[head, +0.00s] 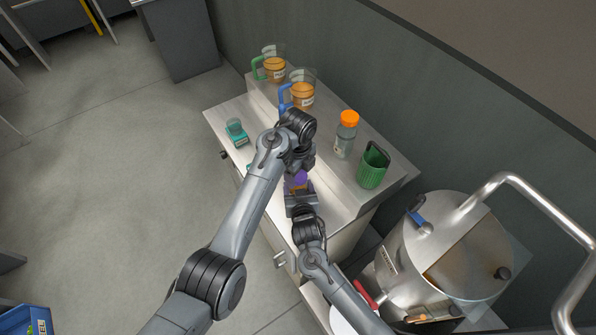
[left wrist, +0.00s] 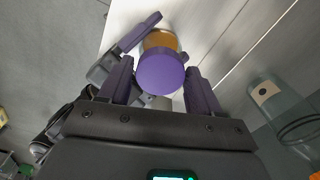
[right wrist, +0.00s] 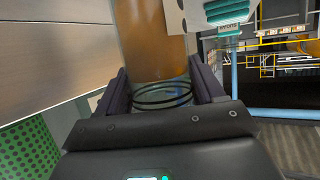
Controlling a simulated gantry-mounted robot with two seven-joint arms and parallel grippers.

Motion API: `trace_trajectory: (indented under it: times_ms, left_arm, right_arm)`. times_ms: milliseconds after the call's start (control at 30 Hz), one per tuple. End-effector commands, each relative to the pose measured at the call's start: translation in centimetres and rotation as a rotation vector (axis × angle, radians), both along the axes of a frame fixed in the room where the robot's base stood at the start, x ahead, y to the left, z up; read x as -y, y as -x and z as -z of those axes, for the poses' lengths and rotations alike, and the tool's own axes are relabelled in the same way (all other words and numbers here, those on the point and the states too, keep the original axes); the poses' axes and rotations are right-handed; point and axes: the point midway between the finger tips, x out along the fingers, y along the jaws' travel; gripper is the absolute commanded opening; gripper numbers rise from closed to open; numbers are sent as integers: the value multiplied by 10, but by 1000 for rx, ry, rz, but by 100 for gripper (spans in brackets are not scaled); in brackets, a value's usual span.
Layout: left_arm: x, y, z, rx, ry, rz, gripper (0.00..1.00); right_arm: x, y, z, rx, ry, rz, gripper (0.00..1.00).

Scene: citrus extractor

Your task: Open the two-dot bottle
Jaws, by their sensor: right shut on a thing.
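A bottle of amber liquid (right wrist: 155,40) with a purple cap (head: 300,177) is held above the worktop. My right gripper (right wrist: 160,78) is shut on its body; black rings circle the glass there. In the left wrist view the cap (left wrist: 162,74) faces me, with amber showing behind it. My left gripper (head: 301,163) is open, one finger on each side of the cap, with small gaps.
Two jugs of orange liquid, green-handled (head: 275,68) and blue-handled (head: 302,92), stand at the shelf's far end. A green perforated cup (head: 373,168) stands at its near end. A large steel machine (head: 440,265) is at right.

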Motion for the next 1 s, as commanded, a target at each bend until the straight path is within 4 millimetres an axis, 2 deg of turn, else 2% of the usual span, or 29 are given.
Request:
trace_trajectory:
  times_ms: [33,100,400,700,1000]
  left_arm:
    - [0,0,0,0,0,0,72]
    - [0,0,0,0,0,1,80]
    - [0,0,-2,1,1,1,80]
    - [0,0,-33,2,2,0,80]
    - [1,-1,-51,-1,3,38,76]
  right_arm:
    - [1,0,1,-1,1,1,0]
    - [1,0,1,-1,1,1,0]
    - [0,0,0,-1,1,1,0]
    - [0,0,1,-1,1,1,0]
    - [0,0,1,-1,1,1,0]
